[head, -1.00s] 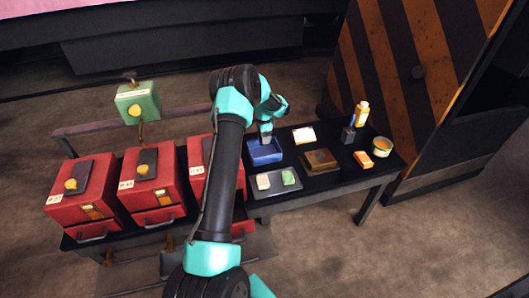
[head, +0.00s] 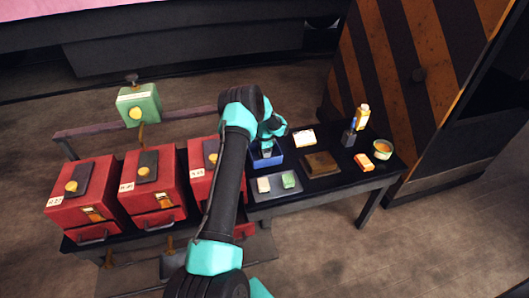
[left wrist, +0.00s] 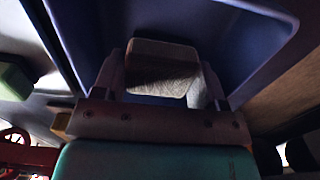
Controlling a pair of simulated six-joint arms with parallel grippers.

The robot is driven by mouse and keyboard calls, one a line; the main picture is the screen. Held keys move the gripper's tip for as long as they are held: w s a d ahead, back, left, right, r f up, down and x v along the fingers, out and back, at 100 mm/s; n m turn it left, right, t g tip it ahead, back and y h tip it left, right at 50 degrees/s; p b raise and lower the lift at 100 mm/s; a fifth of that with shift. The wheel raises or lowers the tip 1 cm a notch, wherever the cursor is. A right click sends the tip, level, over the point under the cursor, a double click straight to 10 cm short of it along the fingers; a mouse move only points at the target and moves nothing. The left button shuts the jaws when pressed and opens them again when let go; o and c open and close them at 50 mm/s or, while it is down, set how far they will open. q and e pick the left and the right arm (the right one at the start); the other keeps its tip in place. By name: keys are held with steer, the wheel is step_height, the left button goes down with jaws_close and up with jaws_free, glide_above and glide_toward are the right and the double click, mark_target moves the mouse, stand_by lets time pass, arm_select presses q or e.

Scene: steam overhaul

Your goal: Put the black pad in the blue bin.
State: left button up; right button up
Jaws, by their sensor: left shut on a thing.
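In the left wrist view the blue walls of the bin (left wrist: 245,45) surround the fingers. There the left gripper is shut on a small block-like pad (left wrist: 162,55), which looks grey-brown on top with a dark shaded face. The pad is held between the two fingers, within the bin's opening. I cannot tell whether it touches the bin floor. My right gripper is not in view.
A grey tray (head: 276,195) with a white block and a green block (head: 289,180) lies in front of the bin. Red boxes (head: 150,183) stand left.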

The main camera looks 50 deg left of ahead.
arm_select(q)
steer(key=shift+f, duration=0.25)
steer(key=o, duration=1)
steer(key=shift+r, duration=0.15)
step_height(320, 180, up, 12)
stand_by(0.5)
